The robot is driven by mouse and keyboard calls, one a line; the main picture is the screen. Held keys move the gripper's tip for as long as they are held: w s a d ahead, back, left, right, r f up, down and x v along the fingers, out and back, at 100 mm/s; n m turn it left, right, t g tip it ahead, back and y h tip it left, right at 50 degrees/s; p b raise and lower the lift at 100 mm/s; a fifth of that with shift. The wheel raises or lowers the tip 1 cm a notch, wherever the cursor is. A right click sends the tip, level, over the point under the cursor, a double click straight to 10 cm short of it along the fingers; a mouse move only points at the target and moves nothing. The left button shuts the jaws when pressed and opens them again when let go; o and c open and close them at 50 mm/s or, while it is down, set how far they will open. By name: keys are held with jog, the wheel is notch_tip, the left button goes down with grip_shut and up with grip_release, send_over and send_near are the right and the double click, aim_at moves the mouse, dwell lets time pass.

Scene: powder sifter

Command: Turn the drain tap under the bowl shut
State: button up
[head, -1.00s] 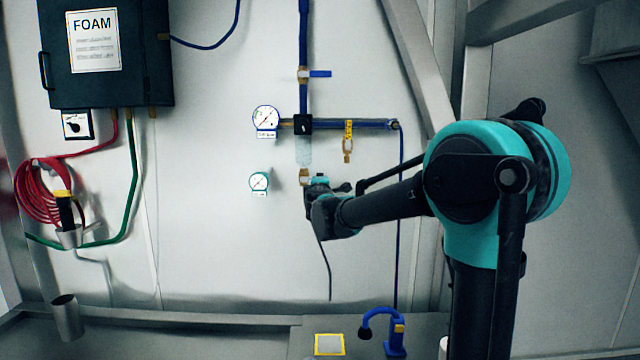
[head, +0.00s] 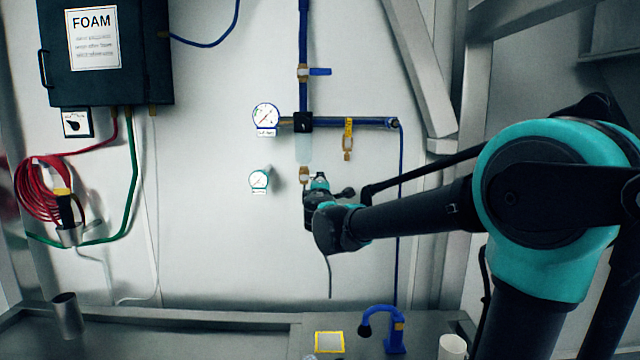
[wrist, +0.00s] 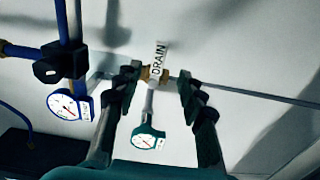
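The drain tap (wrist: 146,73) is a brass body under the clear bowl (head: 303,148). A white strip marked DRAIN (wrist: 158,60) stands on it, crosswise to the pipe line and slightly tilted in the wrist view. In the head view the tap's brass top (head: 303,174) shows just above my gripper (head: 312,187), which hides the rest. In the wrist view my gripper (wrist: 157,80) is open, with one dark finger on each side of the tap and its strip. I cannot tell whether either finger touches them.
A teal-rimmed gauge (head: 259,180) is close to the left of the tap. A thin tube (head: 329,275) hangs below.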

jog(key=s, duration=0.4)
jog(key=shift+s, duration=0.4)
jog(key=s+d+f+m+g+h, duration=0.35)
jog(key=s+d+f+m, duration=0.2)
jog(key=d+f, duration=0.45)
jog(key=s+d+f+m+g+h, duration=0.2)
jog(key=s+d+f+m+g, duration=0.3)
jog(key=d+f, duration=0.55)
jog(key=s+a+f+m+g+y, duration=0.1)
jog(key=s+f+m+g+y, duration=0.4)
jog(key=s+f, duration=1.3)
jog(key=shift+s+m, duration=1.15)
jog(key=shift+s, duration=0.1)
jog(key=shift+a+y, duration=0.1)
jog(key=shift+y, duration=0.15)
